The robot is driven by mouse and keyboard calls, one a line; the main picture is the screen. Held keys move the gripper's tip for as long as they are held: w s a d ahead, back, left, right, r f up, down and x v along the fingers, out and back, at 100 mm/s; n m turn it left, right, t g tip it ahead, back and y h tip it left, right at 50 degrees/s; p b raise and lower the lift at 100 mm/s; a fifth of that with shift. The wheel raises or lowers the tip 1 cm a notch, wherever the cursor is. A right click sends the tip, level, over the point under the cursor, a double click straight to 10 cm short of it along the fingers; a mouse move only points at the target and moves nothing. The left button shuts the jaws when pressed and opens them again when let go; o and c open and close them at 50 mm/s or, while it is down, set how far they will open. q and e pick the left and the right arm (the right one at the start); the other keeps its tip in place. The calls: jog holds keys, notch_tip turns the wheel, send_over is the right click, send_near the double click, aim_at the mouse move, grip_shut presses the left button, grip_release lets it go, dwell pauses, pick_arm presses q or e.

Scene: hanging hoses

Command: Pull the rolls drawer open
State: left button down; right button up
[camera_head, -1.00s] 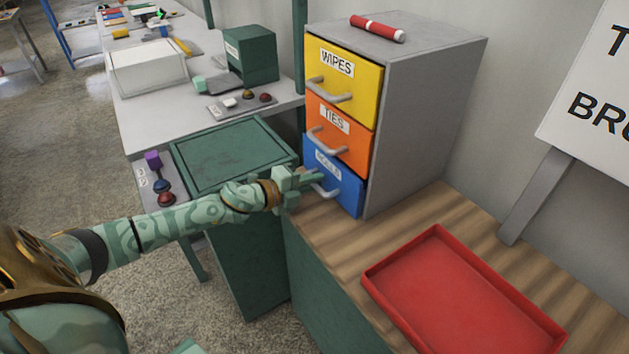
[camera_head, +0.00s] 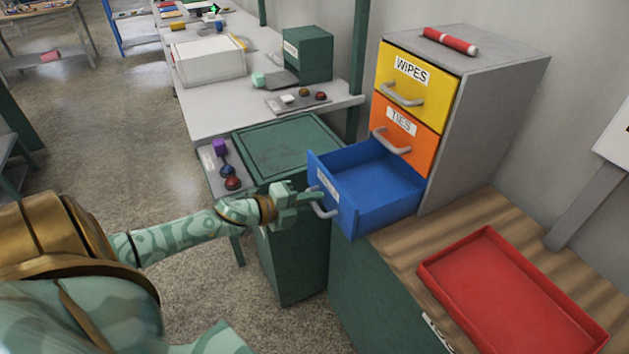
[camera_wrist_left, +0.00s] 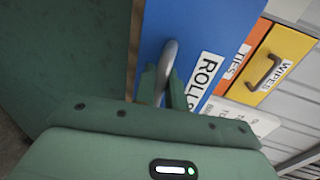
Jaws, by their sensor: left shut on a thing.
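The blue rolls drawer (camera_head: 377,190) is the lowest of the cabinet (camera_head: 480,120) and stands well out of it; its inside shows and looks empty. In the left wrist view the drawer front (camera_wrist_left: 195,35) carries the label ROLLS (camera_wrist_left: 205,80). My left gripper (camera_head: 312,198) is shut on the grey drawer handle (camera_head: 323,211). The handle also shows between the fingers in the left wrist view (camera_wrist_left: 169,62). The orange ties drawer (camera_head: 405,138) and the yellow wipes drawer (camera_head: 415,85) above are closed. My right gripper is not in view.
A red and white roll (camera_head: 450,40) lies on the cabinet top. A red tray (camera_head: 510,290) sits on the wooden counter (camera_head: 415,245) in front. A green bin (camera_head: 285,150) stands left of the drawer, close to my left gripper.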

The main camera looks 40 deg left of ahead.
pick_arm(q)
jog(key=c, duration=1.8)
grip_release()
jog(key=p+v, duration=0.3)
jog(key=v, duration=1.3)
jog(key=shift+s+a, duration=0.1)
jog(key=shift+a, duration=0.1)
